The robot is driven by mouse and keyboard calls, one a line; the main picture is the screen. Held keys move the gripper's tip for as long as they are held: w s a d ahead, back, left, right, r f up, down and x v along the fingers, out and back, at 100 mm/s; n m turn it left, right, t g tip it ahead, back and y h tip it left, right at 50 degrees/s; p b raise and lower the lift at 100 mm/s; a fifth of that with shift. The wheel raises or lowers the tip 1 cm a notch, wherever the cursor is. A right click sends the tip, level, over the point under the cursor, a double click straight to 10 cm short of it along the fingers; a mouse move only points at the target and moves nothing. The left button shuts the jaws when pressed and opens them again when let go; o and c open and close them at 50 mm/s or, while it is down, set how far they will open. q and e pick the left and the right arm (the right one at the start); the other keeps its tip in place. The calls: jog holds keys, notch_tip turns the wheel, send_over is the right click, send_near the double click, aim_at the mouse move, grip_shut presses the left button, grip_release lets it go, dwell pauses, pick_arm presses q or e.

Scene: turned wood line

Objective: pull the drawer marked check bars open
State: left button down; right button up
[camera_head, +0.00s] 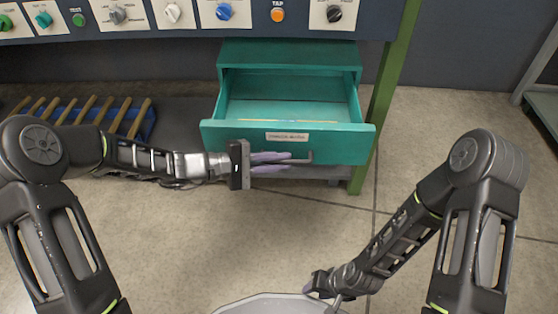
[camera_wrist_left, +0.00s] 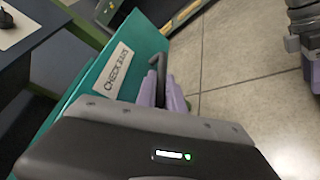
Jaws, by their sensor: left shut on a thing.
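The teal drawer (camera_head: 345,143) stands pulled out of its teal cabinet (camera_head: 290,53) under the panel. Its inside looks empty. A pale label (camera_head: 287,137) on its front is small here; in the left wrist view the label (camera_wrist_left: 117,71) reads roughly "check bars". My left gripper (camera_head: 295,158) reaches in from the left, with its purple fingers shut on the dark handle (camera_wrist_left: 161,66) on the drawer front. The fingers hide part of the handle. My right gripper (camera_head: 335,284) is low, away from the drawer, and its fingers are mostly hidden.
A control panel (camera_head: 185,14) with knobs runs above the drawer. A blue rack with wooden rods (camera_head: 90,116) lies at left. A green post (camera_head: 392,90) stands right of the drawer. The floor in front is clear.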

pick_arm(q)
jog(key=c, duration=1.7)
grip_release()
jog(key=shift+a, duration=0.1)
jog(key=p+v, duration=0.2)
jog(key=v, duration=0.5)
jog(key=shift+s+a+r+p, duration=0.1)
jog(key=shift+a+p, duration=0.25)
